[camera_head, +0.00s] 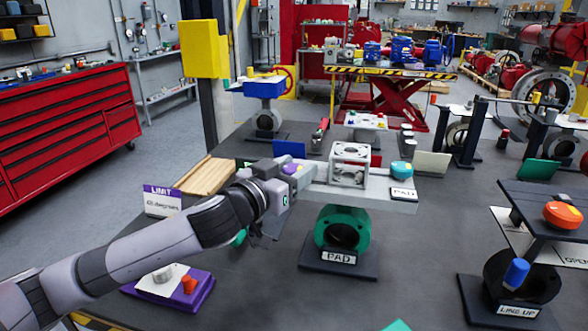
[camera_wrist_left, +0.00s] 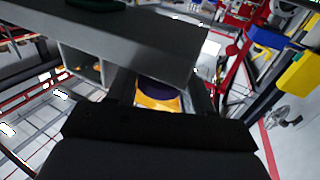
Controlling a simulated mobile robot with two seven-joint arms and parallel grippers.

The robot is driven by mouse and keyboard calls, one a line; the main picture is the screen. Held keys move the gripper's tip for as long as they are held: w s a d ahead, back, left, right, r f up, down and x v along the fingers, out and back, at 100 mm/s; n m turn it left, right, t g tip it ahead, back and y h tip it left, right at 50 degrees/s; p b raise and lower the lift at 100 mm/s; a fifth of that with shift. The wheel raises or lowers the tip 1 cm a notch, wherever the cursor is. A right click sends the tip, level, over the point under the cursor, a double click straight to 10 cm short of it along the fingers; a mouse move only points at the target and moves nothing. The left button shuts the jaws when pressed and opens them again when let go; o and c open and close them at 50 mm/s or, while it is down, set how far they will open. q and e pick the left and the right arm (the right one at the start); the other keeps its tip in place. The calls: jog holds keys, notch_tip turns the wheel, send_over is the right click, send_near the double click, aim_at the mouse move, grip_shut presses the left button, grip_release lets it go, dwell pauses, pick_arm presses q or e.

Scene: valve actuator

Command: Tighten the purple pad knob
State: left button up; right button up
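The purple knob (camera_head: 291,168) is at the left end of the grey bar (camera_head: 375,187) on the green PAD valve (camera_head: 342,230). A yellow-orange part shows beside it. My left gripper (camera_head: 296,178) is at that end of the bar, at the knob. In the left wrist view, the dark purple knob (camera_wrist_left: 158,90) with its orange part (camera_wrist_left: 158,103) lies between the dark fingers of my left gripper (camera_wrist_left: 160,98). I cannot tell whether the fingers press on it. My right gripper is not in view.
A metal frame block (camera_head: 350,165) and a teal knob (camera_head: 401,169) sit on the bar. The purple LIMIT box (camera_head: 163,200) and a purple pad with a red button (camera_head: 170,287) lie near my left arm. The LINE UP valve (camera_head: 522,278) stands at the right.

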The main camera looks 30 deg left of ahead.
pick_arm(q)
jog(key=shift+a+m+h, duration=0.1)
jog(key=shift+m+h, duration=0.3)
jog(key=shift+h, duration=0.2)
jog(key=shift+m+g+h, duration=1)
jog(key=shift+m+h, duration=0.6)
jog(key=shift+h, duration=0.7)
jog(key=shift+r+m+g+h, duration=0.1)
jog(key=shift+m+g+h, duration=0.7)
jog(key=shift+h, duration=0.4)
jog(key=shift+m+g+h, duration=0.6)
jog(key=shift+m+h, duration=0.3)
jog(key=shift+w+m+g+h, duration=0.1)
jog(key=shift+m+g+h, duration=1.4)
jog(key=shift+g, duration=0.5)
jog(key=m+g+h, duration=0.1)
jog(key=m+g, duration=0.1)
jog(key=g, duration=0.1)
jog(key=m+g, duration=0.1)
jog(key=m+g+h+b, duration=0.1)
jog(key=g, duration=0.2)
jog(key=shift+f+m+b, duration=0.25)
jog(key=shift+m+b, duration=0.05)
jog(key=shift+m, duration=0.1)
jog(key=shift+m+g+b, duration=1.3)
jog(key=shift+g+b, duration=0.05)
jog(key=shift+g, duration=0.75)
jog(key=shift+r+g, duration=0.1)
jog(key=shift+g, duration=0.2)
